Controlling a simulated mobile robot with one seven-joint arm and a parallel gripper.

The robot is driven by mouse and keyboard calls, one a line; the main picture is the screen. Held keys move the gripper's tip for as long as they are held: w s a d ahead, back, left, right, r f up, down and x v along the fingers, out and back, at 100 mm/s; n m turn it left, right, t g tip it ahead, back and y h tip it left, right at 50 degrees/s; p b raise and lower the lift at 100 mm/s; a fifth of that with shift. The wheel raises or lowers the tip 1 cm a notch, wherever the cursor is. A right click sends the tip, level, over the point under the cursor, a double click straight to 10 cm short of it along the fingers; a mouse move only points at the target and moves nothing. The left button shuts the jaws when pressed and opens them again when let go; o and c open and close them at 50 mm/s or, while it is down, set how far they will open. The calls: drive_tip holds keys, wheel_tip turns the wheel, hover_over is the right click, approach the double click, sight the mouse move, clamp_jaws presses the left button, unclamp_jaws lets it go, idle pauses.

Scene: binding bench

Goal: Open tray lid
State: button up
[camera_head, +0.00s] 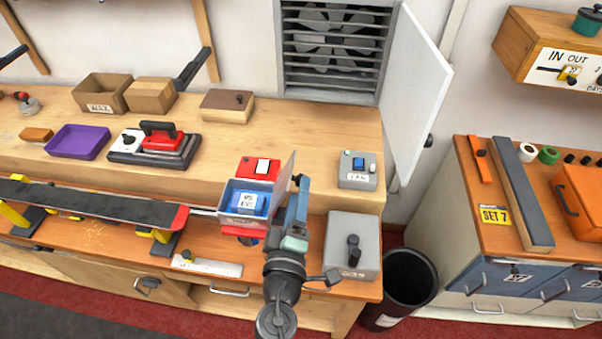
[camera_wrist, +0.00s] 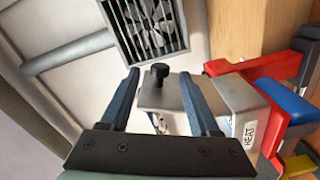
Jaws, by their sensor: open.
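The tray (camera_head: 233,208) is a small grey box on a red stand at the front of the bench, with a blue block (camera_head: 262,203) inside. Its lid (camera_head: 287,172) stands up steeply at the tray's right side, so the tray shows open from above. My gripper (camera_head: 299,190) is just right of the lid. In the wrist view my gripper's blue fingers (camera_wrist: 159,73) are apart, with a black knob (camera_wrist: 161,70) and a grey surface showing between and beyond them. I cannot tell if a finger touches the lid.
A red unit with a white switch (camera_head: 262,167) stands behind the tray. A grey box with a black lever (camera_head: 342,240) is to the right, near my arm. A ski (camera_head: 90,204) lies along the left. An open white door (camera_head: 415,90) stands behind right.

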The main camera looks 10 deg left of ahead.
drive_tip(key=shift+w, duration=2.2)
clamp_jaws()
